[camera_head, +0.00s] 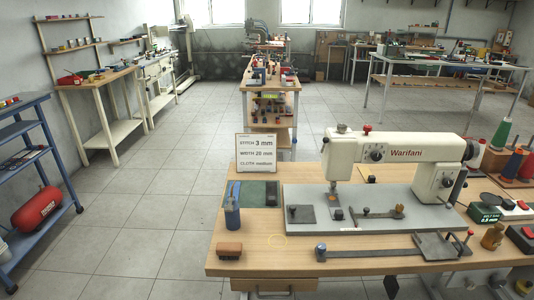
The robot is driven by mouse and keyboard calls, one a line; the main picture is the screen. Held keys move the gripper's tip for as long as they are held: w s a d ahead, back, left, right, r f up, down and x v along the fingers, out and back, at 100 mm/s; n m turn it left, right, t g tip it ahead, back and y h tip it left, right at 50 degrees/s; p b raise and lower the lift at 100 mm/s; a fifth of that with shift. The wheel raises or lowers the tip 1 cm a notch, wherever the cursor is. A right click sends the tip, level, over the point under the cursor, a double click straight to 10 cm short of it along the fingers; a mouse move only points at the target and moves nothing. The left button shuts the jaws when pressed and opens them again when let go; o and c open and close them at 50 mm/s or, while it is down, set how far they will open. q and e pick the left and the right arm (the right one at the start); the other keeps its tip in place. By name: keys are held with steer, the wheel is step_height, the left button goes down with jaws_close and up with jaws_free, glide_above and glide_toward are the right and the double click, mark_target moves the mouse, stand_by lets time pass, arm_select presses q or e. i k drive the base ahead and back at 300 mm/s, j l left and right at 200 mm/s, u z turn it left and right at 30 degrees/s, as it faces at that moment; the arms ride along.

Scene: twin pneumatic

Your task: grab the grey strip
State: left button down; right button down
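Several things on the wooden sewing table (235,262) are grey and narrow, and I cannot tell which one is the grey strip. A long grey bar (378,253) lies along the front of the table, with a round knob at its left end and a dark grey plate (436,246) at its right end. A dark narrow piece (271,193) lies at the right side of the green mat (251,190). A shorter bar (378,213) lies on the grey base of the cream Warifani sewing machine (400,147). Neither of my grippers shows in view.
A sign (256,153) stands at the back left. Thread cones, a green tin (484,213) and a small brown bottle (493,236) crowd the right. Floor at the left is open.

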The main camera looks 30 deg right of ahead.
mark_target(335, 206)
steer(key=z, duration=1.55)
